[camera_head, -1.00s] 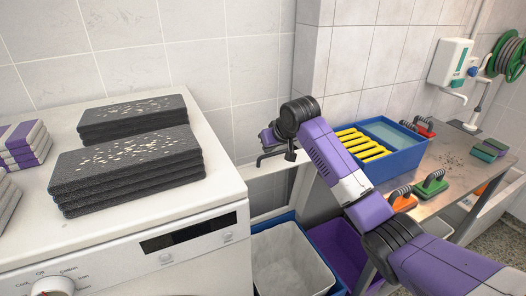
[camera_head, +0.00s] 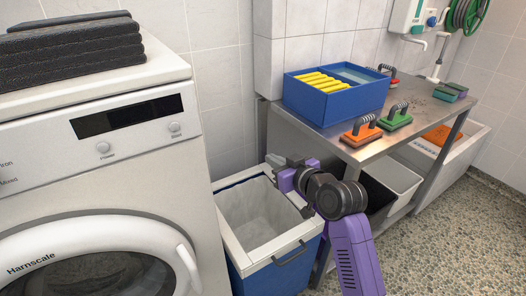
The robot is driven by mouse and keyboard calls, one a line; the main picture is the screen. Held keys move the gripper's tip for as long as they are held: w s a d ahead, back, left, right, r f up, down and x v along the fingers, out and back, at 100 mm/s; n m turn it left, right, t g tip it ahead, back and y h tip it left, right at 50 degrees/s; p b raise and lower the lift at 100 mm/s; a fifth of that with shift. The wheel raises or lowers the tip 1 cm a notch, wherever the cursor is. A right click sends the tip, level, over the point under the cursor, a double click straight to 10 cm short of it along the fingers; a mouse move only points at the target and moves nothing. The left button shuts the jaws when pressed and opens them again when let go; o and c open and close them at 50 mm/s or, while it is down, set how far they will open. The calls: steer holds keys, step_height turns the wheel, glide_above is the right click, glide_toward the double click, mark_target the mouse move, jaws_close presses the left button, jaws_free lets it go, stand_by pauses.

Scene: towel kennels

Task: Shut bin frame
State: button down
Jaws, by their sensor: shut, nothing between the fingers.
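The bin (camera_head: 262,284) is a blue box with a pale frame (camera_head: 278,248) around its top and a grey handle on the front side. A whitish liner (camera_head: 249,215) shows inside through the open top. My gripper (camera_head: 277,163) is shut and empty, at the bin's far right part, over or close to the frame's edge. I cannot tell if it touches the frame. My arm hides part of the bin's right side.
A washing machine (camera_head: 97,172) stands close on the bin's left. A metal table (camera_head: 362,148) on the right bears a blue crate (camera_head: 335,103), an orange brush (camera_head: 361,132) and a green brush (camera_head: 394,119). Speckled floor (camera_head: 437,240) is clear at the right.

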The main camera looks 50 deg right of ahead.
steer(key=s+a+f+b, duration=0.1)
steer(key=s+f+b, duration=0.3)
steer(key=f+b, duration=0.5)
steer(key=s+a+f+b, duration=0.1)
steer(key=s+f+b, duration=0.3)
steer(key=f+b, duration=0.5)
steer(key=s+a+f+b, duration=0.2)
steer(key=s+f+b, duration=0.3)
steer(key=f, duration=1.4)
steer(key=b, duration=0.4)
steer(key=shift+s, duration=0.25)
steer(key=s+a+r+p, duration=0.1)
steer(key=s+r, duration=0.4)
steer(key=s, duration=0.1)
steer(key=shift+s+a+t, duration=0.3)
steer(key=shift+a+t, duration=0.1)
